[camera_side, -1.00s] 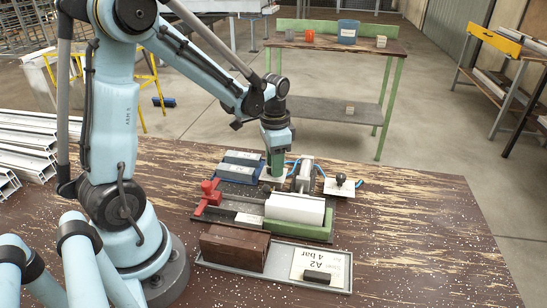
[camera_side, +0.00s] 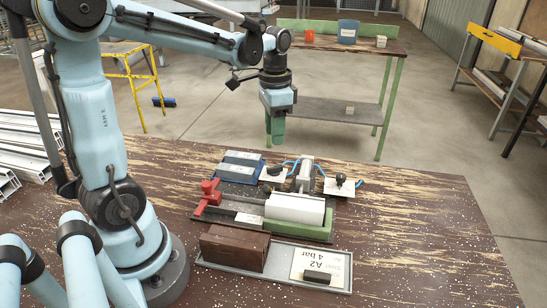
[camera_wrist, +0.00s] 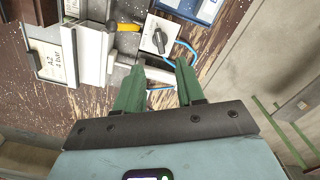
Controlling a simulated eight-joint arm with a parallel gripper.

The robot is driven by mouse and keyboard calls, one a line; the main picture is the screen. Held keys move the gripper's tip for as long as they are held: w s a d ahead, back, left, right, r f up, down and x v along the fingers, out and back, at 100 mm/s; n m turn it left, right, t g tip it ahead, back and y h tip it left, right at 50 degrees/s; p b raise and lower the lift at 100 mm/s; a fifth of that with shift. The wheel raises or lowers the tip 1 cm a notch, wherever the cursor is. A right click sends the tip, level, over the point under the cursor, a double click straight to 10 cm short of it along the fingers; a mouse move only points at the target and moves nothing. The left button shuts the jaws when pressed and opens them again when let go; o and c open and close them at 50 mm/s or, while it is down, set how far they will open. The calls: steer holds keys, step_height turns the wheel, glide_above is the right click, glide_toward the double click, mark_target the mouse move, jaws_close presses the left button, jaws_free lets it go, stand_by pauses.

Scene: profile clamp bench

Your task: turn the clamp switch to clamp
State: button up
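A small light plate with a dark rotary switch (camera_side: 275,171) lies behind the vise, beside the blue tray. The switch also shows in the wrist view (camera_wrist: 158,40), with a pale mark on its knob; the lettering on its plate is too small to read. My gripper (camera_side: 275,141) hangs above and clear of it. In the wrist view, the two green fingers of my gripper (camera_wrist: 161,66) are apart with nothing between them. A white profile (camera_side: 295,208) lies at the green clamp bed (camera_side: 313,234), with a red part (camera_side: 208,192) at the left.
A second plate with a black knob (camera_side: 341,181) stands at the right, with blue hoses nearby. A blue tray (camera_side: 236,178) holds grey blocks. In front is a grey tray (camera_side: 230,267) with a brown block (camera_side: 235,247) and an A2 4 bar card (camera_side: 322,263). The right side of the table is clear.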

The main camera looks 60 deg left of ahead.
steer(key=shift+r, duration=1.3)
steer(key=s+d+f+n+t, duration=0.2)
steer(key=s+d+t, duration=0.4)
steer(key=d, duration=0.4)
steer(key=shift+n+t, duration=0.6)
